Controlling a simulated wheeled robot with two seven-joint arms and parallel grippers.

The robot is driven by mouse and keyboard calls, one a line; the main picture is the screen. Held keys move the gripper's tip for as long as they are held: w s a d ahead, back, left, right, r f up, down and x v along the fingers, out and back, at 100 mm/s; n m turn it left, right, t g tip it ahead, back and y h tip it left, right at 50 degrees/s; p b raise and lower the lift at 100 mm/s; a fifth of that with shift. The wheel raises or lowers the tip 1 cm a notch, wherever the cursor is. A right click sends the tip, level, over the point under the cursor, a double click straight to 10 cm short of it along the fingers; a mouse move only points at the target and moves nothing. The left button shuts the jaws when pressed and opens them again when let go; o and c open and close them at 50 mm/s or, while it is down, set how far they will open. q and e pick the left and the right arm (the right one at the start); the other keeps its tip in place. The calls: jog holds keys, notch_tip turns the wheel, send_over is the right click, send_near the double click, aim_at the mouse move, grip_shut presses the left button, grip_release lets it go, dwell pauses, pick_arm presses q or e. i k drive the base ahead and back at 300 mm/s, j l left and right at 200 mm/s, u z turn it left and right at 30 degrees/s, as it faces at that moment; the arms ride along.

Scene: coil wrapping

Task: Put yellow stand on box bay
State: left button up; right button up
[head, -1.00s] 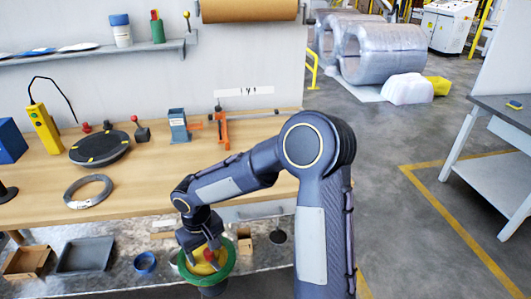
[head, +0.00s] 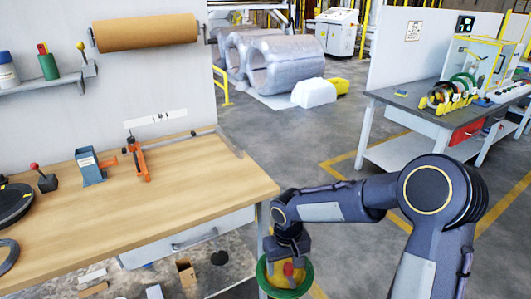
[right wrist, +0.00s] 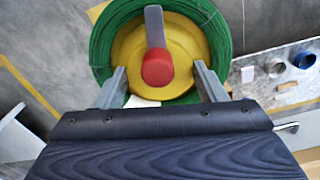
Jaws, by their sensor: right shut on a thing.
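A round yellow piece with a red knob (head: 288,269), which looks like the yellow stand, sits inside a green wire coil (head: 265,284). My right gripper (head: 291,250) is over it, pointing down and shut on it. In the right wrist view my right gripper (right wrist: 160,80) has its fingers on either side of the lower part of the yellow disc (right wrist: 184,42), with the green coil (right wrist: 104,45) around it. I cannot tell for certain which place is the box bay. My left gripper is out of view.
A grey table (head: 405,97) at the right bears a yellow rack with coils (head: 445,98) and a clear yellow-framed case (head: 480,62). The wooden workbench (head: 210,205) is at the left. Open floor (head: 290,145) with yellow lines lies between them.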

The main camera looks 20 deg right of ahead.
aim_at(216, 155)
jog(key=l+z, duration=0.1)
jog(key=z, duration=0.3)
jog(key=i+z, duration=0.15)
jog(key=z, duration=0.3)
jog(key=l+z, duration=0.1)
jog(key=z, duration=0.3)
jog(key=i+z, duration=0.15)
jog(key=z, duration=0.3)
jog(key=i+z, duration=0.45)
jog(key=i, duration=1.1)
jog(key=i+j+u, duration=0.15)
jog(key=i+u, duration=0.8)
jog(key=i+l+u, duration=0.15)
jog(key=i+u, duration=0.3)
jog(key=i+j+u, duration=0.1)
jog(key=i+u, duration=0.6)
jog(key=i, duration=0.15)
jog(key=i+l+u, duration=0.2)
jog(key=i+u, duration=0.25)
jog(key=u, duration=1.75)
